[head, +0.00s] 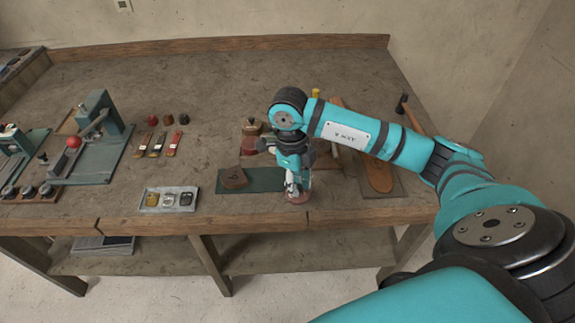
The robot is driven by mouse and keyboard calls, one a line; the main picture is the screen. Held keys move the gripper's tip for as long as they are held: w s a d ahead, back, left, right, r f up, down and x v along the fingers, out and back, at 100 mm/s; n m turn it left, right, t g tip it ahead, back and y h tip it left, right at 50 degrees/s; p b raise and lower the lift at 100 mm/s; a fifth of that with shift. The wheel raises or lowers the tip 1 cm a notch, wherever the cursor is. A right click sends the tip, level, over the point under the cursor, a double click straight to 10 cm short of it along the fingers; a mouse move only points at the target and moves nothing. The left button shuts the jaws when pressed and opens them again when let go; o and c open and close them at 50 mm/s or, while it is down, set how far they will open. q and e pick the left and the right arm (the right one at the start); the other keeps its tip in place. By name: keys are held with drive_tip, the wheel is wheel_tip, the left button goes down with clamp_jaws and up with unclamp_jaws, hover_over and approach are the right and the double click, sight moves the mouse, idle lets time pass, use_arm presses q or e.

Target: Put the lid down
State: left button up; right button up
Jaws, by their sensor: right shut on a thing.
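My right gripper (296,187) reaches in from the right and points down near the front edge of the workbench. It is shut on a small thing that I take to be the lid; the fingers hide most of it. A small reddish round container (297,199) shows right under the fingertips, by the right end of a dark green mat (265,182). I cannot tell whether the lid touches it. My left gripper is not in view.
A brown block (234,178) sits on the mat. A grey tray (153,201) with small metal parts lies to the left. A green press (98,130) stands further left. A hammer (406,108) and a leather sole (377,174) are to the right. The bench's back middle is clear.

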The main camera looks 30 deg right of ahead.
drive_tip(key=w, duration=0.2)
drive_tip(key=w+d+p, duration=0.1)
drive_tip(key=w, duration=0.2)
drive_tip(key=w+d+p, duration=0.1)
drive_tip(key=w, duration=0.2)
drive_tip(key=shift+w+d+f, duration=0.15)
drive_tip(key=shift+w+f, duration=0.1)
drive_tip(key=shift+f, duration=0.05)
wheel_tip(320, 180, down, 3)
drive_tip(key=shift+f+p, duration=0.1)
drive_tip(key=shift+p, duration=0.6)
drive_tip(key=shift+f, duration=0.2)
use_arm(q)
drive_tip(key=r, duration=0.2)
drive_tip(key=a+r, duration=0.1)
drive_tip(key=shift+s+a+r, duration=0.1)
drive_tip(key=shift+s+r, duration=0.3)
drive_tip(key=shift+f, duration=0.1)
use_arm(e)
drive_tip(key=shift+f, duration=0.1)
drive_tip(key=o, duration=0.3)
drive_tip(key=shift+f, duration=0.1)
drive_tip(key=o, duration=0.5)
